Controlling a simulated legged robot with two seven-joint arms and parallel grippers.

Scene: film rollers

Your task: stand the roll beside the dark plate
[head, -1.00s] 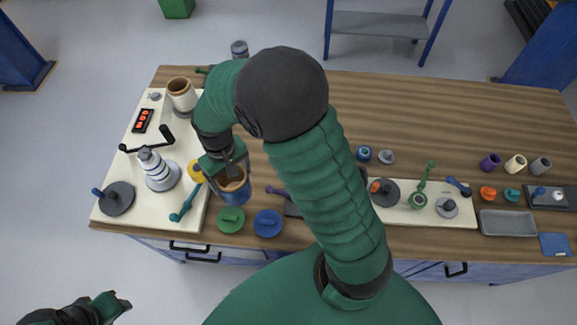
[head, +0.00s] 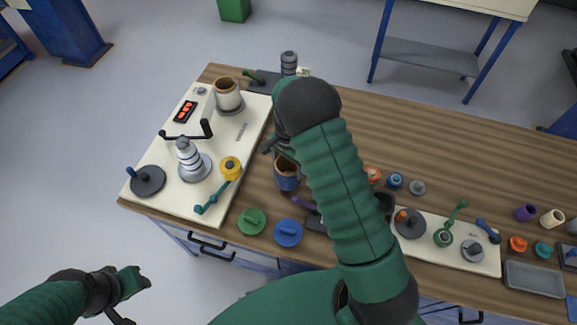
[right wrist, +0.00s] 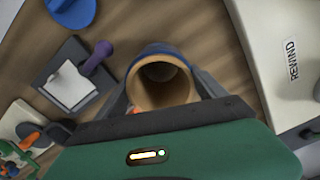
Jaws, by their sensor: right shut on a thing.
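My right gripper (head: 287,152) is shut on a blue roll (head: 287,180) with an open brown core. The roll is upright at the wooden table, right of the cream board; I cannot tell whether it touches the wood. The right wrist view shows the roll's open end (right wrist: 163,82) between both fingers. A dark square plate with a white patch and a purple lever (right wrist: 72,75) lies apart from the roll; in the head view my right arm partly covers this plate (head: 315,221). My left gripper (head: 130,285) is off the table at lower left; its jaw opening is unclear.
The cream rewind board (head: 150,150) carries a crank, a striped stack and a cream roll. Green (head: 251,221) and blue (head: 288,233) discs lie near the front edge. Another dark plate (head: 262,80) is at the back. Bare wood lies around the held roll.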

